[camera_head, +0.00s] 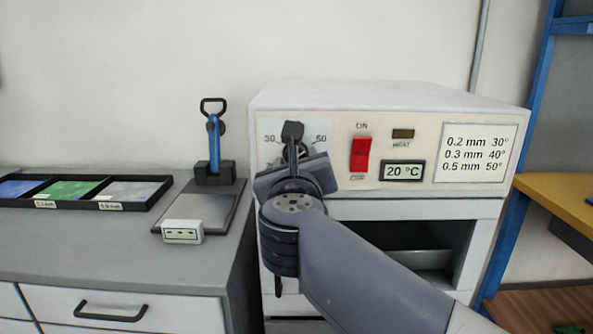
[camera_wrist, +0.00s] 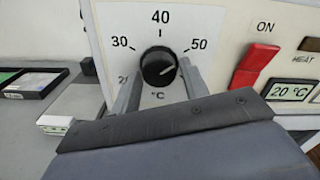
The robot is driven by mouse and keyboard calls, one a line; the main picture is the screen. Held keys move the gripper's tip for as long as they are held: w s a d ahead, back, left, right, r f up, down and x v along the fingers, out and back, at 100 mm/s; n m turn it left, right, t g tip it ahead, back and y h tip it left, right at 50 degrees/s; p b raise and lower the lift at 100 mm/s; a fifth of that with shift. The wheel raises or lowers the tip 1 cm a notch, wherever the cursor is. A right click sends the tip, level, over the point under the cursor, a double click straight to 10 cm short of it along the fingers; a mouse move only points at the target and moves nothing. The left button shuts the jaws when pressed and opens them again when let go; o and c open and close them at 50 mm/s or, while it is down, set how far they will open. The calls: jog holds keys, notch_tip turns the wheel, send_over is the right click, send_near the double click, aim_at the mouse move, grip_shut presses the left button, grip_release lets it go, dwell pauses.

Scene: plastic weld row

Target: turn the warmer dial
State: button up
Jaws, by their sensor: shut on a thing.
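The warmer (camera_head: 380,97) is a white box with a cream front panel. Its black dial (camera_wrist: 158,66) sits among the marks 20, 30, 40 and 50 in the wrist view. The white line on the dial points up and right, towards the 50 mark. My gripper (camera_wrist: 160,88) has its two grey fingers on either side of the dial and is shut on it. In the head view my gripper (camera_head: 292,160) covers most of the dial. The red switch (camera_head: 360,154) is beside it, and the display (camera_head: 403,171) reads 20 °C.
A label (camera_head: 479,152) pairs 0.2 mm with 30°, 0.3 mm with 40° and 0.5 mm with 50°. An open compartment (camera_head: 420,240) lies below the panel. The left counter (camera_head: 110,245) holds a tray (camera_head: 160,189) and a blue-handled press (camera_head: 214,140).

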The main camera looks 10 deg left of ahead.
jog(key=shift+f+m+b, duration=0.1)
jog(key=shift+m+b, duration=0.2)
jog(key=shift+m, duration=0.3)
jog(key=o, duration=1)
jog(key=p+v, duration=0.1)
jog(key=v, duration=1)
jog(key=shift+w+a, duration=0.15)
jog(key=shift+w, duration=0.05)
jog(key=x, duration=1)
jog(key=shift+w+b, duration=0.3)
jog(key=shift+b, duration=0.1)
